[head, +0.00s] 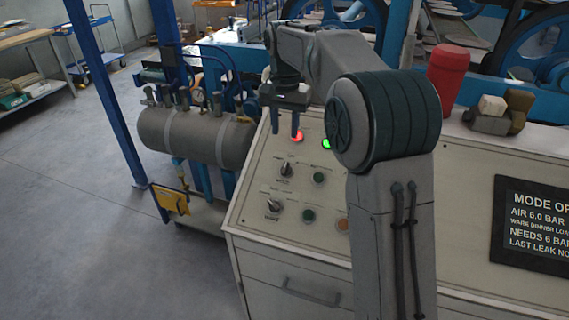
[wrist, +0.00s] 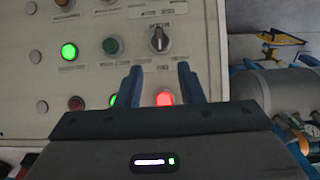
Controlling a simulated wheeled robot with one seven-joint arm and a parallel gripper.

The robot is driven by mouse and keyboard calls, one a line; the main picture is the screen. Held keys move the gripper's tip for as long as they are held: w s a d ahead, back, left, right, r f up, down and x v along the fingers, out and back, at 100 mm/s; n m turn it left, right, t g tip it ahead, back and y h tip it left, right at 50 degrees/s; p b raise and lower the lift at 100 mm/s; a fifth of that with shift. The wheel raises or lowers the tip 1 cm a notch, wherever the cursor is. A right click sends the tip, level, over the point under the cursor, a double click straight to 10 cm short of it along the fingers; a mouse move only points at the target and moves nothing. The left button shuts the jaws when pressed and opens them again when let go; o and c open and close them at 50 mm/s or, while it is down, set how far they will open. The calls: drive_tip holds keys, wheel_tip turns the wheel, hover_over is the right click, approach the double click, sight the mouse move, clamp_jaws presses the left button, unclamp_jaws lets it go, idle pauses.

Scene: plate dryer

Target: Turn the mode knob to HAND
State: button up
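A black rotary knob with a pale pointer (wrist: 158,40) sits on the cream control panel just beyond my fingertips in the wrist view, its pointer roughly upright in the picture. It is the upper knob (head: 286,170) in the head view. A second, similar knob (head: 273,205) is lower on the panel. No contact with a knob shows.
A lit red lamp (wrist: 165,98) lies between my fingers in the wrist view. A lit green lamp (wrist: 68,50) and a dark green button (wrist: 110,45) are to the left. A tank with gauges (head: 180,133) stands left of the panel. A red cylinder (head: 447,80) stands behind.

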sight(285, 166)
wheel_tip(285, 166, down, 12)
idle(0.4)
drive_tip(key=c, duration=0.6)
